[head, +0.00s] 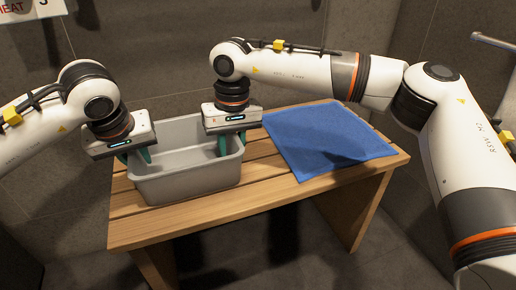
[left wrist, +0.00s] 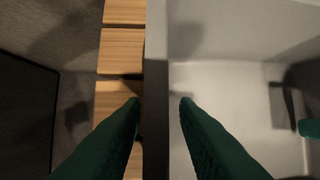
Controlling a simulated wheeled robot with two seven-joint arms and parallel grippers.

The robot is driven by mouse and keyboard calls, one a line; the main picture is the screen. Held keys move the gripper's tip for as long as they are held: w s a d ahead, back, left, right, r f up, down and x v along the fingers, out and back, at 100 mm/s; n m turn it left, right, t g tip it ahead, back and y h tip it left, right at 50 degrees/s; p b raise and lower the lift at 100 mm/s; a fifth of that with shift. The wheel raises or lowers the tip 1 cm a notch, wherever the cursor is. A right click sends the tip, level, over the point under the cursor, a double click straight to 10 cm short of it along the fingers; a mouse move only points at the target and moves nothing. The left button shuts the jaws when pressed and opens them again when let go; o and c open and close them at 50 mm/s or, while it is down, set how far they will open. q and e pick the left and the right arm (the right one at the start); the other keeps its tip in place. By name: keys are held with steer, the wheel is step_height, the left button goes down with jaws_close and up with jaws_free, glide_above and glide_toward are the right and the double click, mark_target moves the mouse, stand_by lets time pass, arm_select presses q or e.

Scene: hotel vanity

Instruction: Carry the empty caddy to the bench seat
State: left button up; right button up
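The caddy (head: 185,185) is a light grey open bin standing on the left part of the slatted wooden bench seat (head: 150,228). Its visible inside is empty; it also shows in the left wrist view (left wrist: 225,100). My left gripper (head: 134,156) is at the caddy's left wall, pointing down. In the left wrist view its green fingers (left wrist: 158,104) straddle the wall, one outside and one inside, with small gaps. My right gripper (head: 232,142) is at the right wall, with one finger inside and the other near the rim; its fingers are apart. Contact there is hard to see.
A folded blue towel (head: 325,138) lies on the bench to the right of the caddy. Grey tiled walls stand behind. A metal rail (head: 492,41) is at the upper right, and a white sign (head: 30,10) hangs at the upper left.

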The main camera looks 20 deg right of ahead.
steer(key=shift+r, duration=0.1)
arm_select(q)
steer(key=v, duration=1.1)
steer(key=shift+s+r, duration=0.15)
steer(key=shift+r, duration=0.25)
arm_select(e)
step_height(320, 180, up, 12)
steer(key=shift+d, duration=0.35)
steer(key=shift+s, duration=0.1)
